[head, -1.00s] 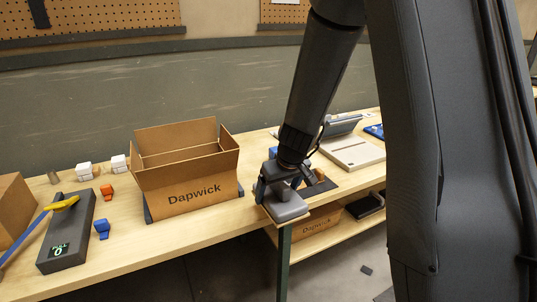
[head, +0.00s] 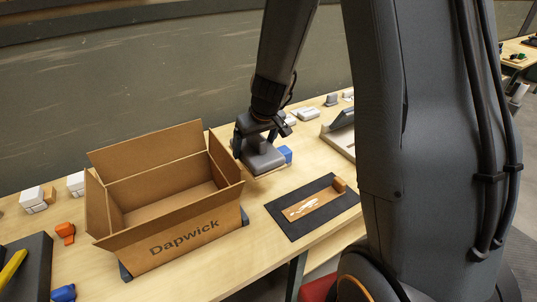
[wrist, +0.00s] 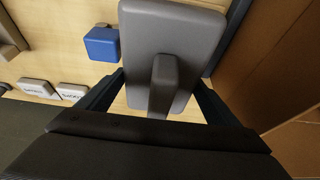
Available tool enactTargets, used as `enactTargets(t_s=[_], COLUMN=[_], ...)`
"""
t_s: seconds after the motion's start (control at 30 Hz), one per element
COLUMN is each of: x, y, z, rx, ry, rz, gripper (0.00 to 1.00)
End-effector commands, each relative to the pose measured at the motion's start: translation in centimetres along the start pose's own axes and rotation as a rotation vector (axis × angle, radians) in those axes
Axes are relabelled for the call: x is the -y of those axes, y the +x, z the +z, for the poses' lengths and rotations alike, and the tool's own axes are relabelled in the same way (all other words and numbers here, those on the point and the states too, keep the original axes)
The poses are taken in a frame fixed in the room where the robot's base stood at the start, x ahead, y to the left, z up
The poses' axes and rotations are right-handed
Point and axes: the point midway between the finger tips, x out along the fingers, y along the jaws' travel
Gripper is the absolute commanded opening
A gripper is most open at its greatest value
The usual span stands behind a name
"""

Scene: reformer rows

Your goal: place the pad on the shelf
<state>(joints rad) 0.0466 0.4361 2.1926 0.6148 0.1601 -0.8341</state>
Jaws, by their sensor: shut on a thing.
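A grey pad (head: 262,158) with rounded corners and a raised handle is held in my gripper (head: 258,132), above the table to the right of the open cardboard box. I cannot make out the shelf in the current views.
The open Dapwick box (head: 178,246) stands left of the pad. A blue block (head: 285,154) sits close to the pad's right. A dark mat (head: 290,222) with a wooden piece (head: 310,206) lies in front. Bare tabletop (head: 322,145) shows behind the mat.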

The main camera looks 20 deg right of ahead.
Motion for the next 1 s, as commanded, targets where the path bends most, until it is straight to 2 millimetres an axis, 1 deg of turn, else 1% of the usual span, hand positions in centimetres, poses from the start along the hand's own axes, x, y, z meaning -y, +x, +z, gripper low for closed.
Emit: enactTargets(t_s=[0.1, 0.3, 0.4, 0.67, 0.9, 1.0], x=[0.0, -0.1, -0.1, -0.1, 0.0, 0.0], y=[0.6, 3.7, 4.8, 5.9, 8.5, 9.1], z=[0.2, 1.4, 1.9, 2.4, 3.4, 3.7], rx=[0.000, 0.000, 0.000, -0.001, 0.000, 0.000], ry=[0.000, 0.004, 0.003, 0.002, 0.000, 0.001], rz=[0.000, 0.000, 0.001, 0.001, 0.000, 0.000], gripper=[0.59, 0.59, 0.59, 0.59, 0.59, 0.59])
